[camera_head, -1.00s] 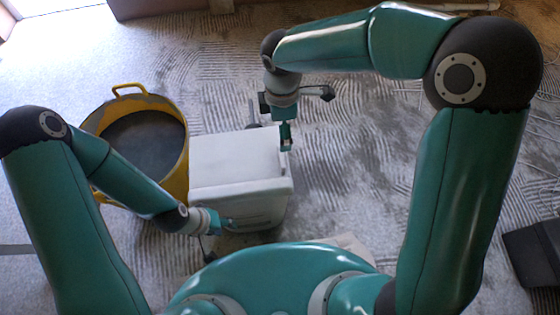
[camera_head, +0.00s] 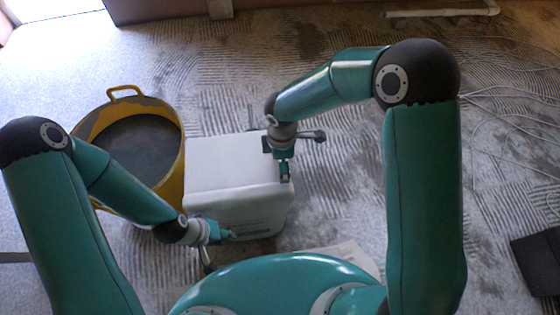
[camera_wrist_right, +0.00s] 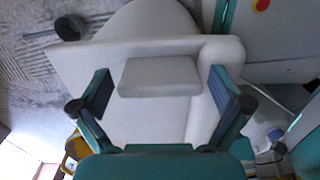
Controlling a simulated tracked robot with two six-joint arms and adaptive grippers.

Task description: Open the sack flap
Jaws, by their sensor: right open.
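The white sack (camera_head: 232,165) stands on the floor in the middle of the head view, box-like, with a flat top and printing low on its front. Its flap seems closed over the top. My right gripper (camera_head: 284,177) points down at the sack's right edge. In the right wrist view its fingers (camera_wrist_right: 158,84) stand open on either side of a pale raised tab (camera_wrist_right: 160,76) on the white sack (camera_wrist_right: 120,48); I see gaps on both sides. My left gripper (camera_head: 227,235) is by the sack's lower front left; its fingers are too small to read.
A yellow tub (camera_head: 177,165) with dark grey contents stands just left of the sack. A flat pale sheet (camera_head: 352,256) lies on the floor in front of me. A black object (camera_head: 537,262) lies at the far right. The ridged floor right of the sack is clear.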

